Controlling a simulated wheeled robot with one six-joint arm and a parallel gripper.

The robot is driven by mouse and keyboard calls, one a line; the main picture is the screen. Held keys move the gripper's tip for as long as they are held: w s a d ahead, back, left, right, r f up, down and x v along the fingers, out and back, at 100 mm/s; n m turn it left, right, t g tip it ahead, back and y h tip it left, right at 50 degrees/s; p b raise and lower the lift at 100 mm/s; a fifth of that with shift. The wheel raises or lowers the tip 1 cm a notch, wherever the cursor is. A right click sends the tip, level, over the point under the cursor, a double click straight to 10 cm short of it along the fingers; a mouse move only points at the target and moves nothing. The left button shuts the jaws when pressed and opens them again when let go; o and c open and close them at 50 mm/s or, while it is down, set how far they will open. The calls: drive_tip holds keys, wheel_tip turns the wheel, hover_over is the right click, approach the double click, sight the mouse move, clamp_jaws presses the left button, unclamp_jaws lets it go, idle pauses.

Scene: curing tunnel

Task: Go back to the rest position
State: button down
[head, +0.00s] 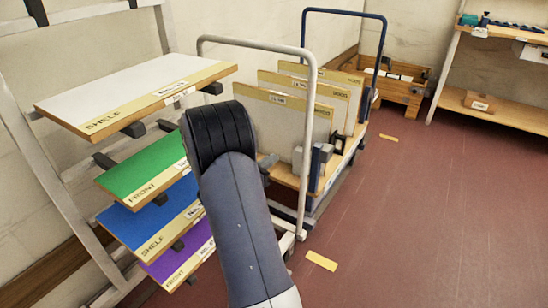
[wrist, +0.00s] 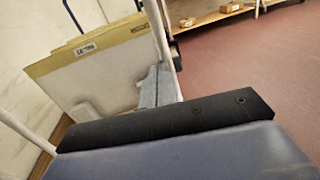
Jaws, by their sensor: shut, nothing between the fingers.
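My gripper (wrist: 158,88) shows in the wrist view as two grey fingers close together beyond a dark bar. It is shut and empty, in front of a pale panel with a yellow top edge (wrist: 92,60). In the head view my dark, blue-grey arm stands in the middle and hides most of what lies beyond the wrist.
A rack at left holds white (head: 135,88), green (head: 142,166), blue (head: 150,212) and purple (head: 180,252) boards. Beside my arm, a cart (head: 311,100) carries upright panels (head: 290,122). A wooden bench (head: 500,107) stands at back right.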

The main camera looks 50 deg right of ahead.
sight(305, 138)
drive_tip(key=shift+d, duration=0.1)
drive_tip(key=d+b, duration=0.2)
drive_tip(key=d, duration=1.1)
drive_tip(key=shift+w+d, duration=0.1)
drive_tip(key=shift+d, duration=0.1)
drive_tip(key=shift+r, duration=0.1)
